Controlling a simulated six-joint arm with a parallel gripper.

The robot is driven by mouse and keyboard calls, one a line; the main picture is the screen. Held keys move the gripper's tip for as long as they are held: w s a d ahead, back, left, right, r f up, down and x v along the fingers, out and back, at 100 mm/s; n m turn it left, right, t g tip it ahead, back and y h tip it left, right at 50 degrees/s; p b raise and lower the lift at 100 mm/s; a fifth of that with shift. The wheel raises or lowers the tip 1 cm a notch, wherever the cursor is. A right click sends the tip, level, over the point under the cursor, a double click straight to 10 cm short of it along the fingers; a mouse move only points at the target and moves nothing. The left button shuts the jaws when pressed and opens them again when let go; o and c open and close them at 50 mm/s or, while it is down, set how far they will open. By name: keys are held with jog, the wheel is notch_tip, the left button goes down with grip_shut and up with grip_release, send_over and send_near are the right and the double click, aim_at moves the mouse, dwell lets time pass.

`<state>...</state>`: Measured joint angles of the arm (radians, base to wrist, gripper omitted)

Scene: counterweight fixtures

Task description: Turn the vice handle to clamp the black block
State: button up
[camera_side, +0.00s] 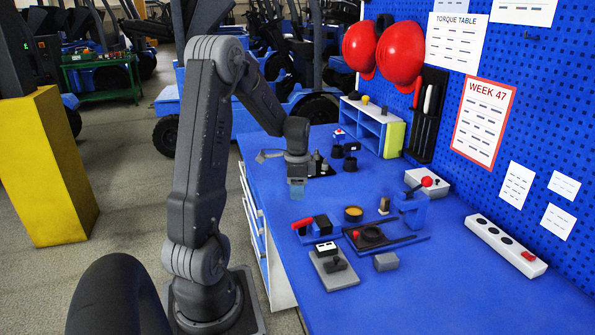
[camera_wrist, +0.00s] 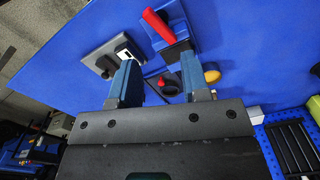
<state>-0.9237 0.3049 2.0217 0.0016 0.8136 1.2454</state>
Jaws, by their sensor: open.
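The vice (camera_side: 323,233) is a small blue body on the blue table, with a red handle (camera_side: 302,223) sticking out on its left. The black block (camera_side: 320,223) sits at the vice; I cannot tell how tightly it is held. In the wrist view the red handle (camera_wrist: 159,26) lies across the vice at the top, with the black block (camera_wrist: 172,53) just below it. My gripper (camera_side: 297,192) points down above the table, beyond the vice in the side view and apart from the handle. Its blue fingers (camera_wrist: 160,78) are spread and empty in the wrist view.
A grey plate with a black knob (camera_side: 336,265), a grey block (camera_side: 386,261) and a dark plate with a black ring (camera_side: 371,235) stand close to the vice. A yellow-topped disc (camera_side: 353,213) is right of it. A white power strip (camera_side: 505,245) lies by the pegboard.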

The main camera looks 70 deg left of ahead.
jog(key=shift+r, duration=2.7)
jog(key=shift+r, duration=0.1)
notch_tip(320, 180, up, 14)
jog(key=shift+f, duration=0.2)
